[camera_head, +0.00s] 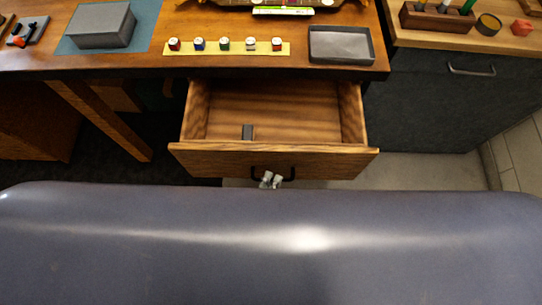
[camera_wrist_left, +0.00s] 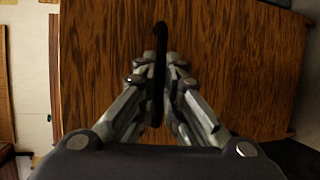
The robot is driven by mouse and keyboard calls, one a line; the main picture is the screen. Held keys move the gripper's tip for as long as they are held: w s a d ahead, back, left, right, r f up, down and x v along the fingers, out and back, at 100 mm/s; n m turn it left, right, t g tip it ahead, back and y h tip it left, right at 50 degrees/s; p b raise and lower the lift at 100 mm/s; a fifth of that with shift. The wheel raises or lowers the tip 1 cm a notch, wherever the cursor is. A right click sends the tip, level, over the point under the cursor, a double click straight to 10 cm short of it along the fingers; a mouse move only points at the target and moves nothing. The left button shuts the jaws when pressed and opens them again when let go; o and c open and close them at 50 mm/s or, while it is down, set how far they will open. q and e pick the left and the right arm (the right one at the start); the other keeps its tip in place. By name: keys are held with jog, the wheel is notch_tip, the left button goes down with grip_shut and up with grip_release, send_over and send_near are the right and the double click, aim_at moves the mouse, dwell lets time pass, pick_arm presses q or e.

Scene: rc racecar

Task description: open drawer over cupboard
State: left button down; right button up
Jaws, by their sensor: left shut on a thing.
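A wooden drawer (camera_head: 270,154) under the desk stands pulled out, its inside open to view from above. A dark bar handle (camera_head: 287,172) is on its front. My left gripper (camera_head: 271,181) is at the handle, partly hidden below the drawer front in the head view. In the left wrist view, the fingers of my left gripper (camera_wrist_left: 160,85) are closed on either side of the black handle (camera_wrist_left: 161,40), against the wood-grained drawer front (camera_wrist_left: 230,60). My right gripper is in neither view.
The desk (camera_head: 140,55) carries a grey box (camera_head: 102,25), several small jars on a strip (camera_head: 190,50) and a grey tray (camera_head: 341,46). A dark cabinet (camera_head: 430,105) with a metal handle stands at the right.

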pick_arm(q)
jog(key=shift+s, duration=1.25)
jog(key=c, duration=1.7)
grip_release()
jog(key=shift+s, duration=0.1)
jog(key=v, duration=1.2)
jog(key=shift+r, duration=0.1)
